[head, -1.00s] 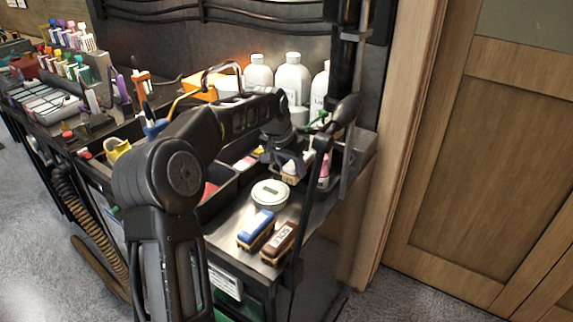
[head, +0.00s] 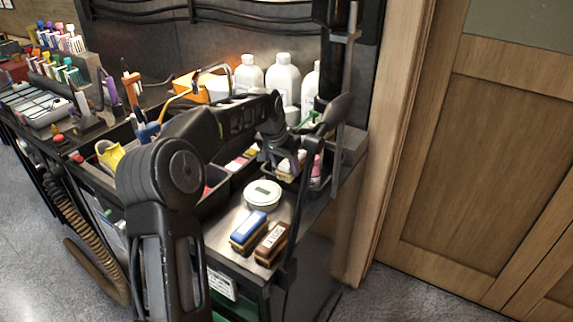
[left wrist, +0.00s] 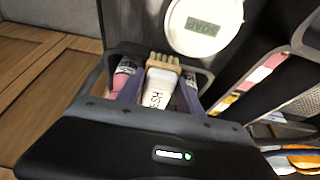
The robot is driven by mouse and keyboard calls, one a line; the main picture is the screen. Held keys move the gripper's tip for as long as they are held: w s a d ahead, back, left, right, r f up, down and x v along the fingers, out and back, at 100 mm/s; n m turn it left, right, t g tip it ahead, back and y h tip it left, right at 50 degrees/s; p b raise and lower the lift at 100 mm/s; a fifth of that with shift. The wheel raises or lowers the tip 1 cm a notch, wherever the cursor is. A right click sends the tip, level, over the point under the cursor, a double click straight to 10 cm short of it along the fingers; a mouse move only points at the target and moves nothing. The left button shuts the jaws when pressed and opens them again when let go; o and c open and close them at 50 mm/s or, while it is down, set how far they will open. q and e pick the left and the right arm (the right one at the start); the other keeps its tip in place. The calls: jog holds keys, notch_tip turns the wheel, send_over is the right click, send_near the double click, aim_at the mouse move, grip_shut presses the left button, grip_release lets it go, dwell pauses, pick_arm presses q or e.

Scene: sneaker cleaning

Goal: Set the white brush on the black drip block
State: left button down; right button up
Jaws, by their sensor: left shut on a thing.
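The white brush (left wrist: 158,90), with a white handle and tan bristles, shows in the left wrist view between the two fingers of my left gripper (left wrist: 156,92). The gripper is shut on it, with the bristles pointing away from the wrist. In the head view my left gripper (head: 287,163) is over the caddy at the right end of the bench, and the brush is mostly hidden there. I cannot clearly pick out the black drip block; a small dark block (head: 92,126) stands on the bench at the left. My right gripper is not in view.
White bottles (head: 283,78) stand behind. A pink bottle (left wrist: 125,74) is close beside the brush. A yellow sneaker-like item (head: 110,155) is left.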

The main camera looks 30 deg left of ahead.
pick_arm(q)
jog(key=shift+f, duration=0.35)
jog(key=c, duration=0.7)
grip_release()
jog(key=b+v, duration=0.1)
jog(key=v, duration=0.6)
jog(key=shift+r+b, duration=0.35)
jog(key=shift+r, duration=0.05)
jog(key=shift+s, duration=0.15)
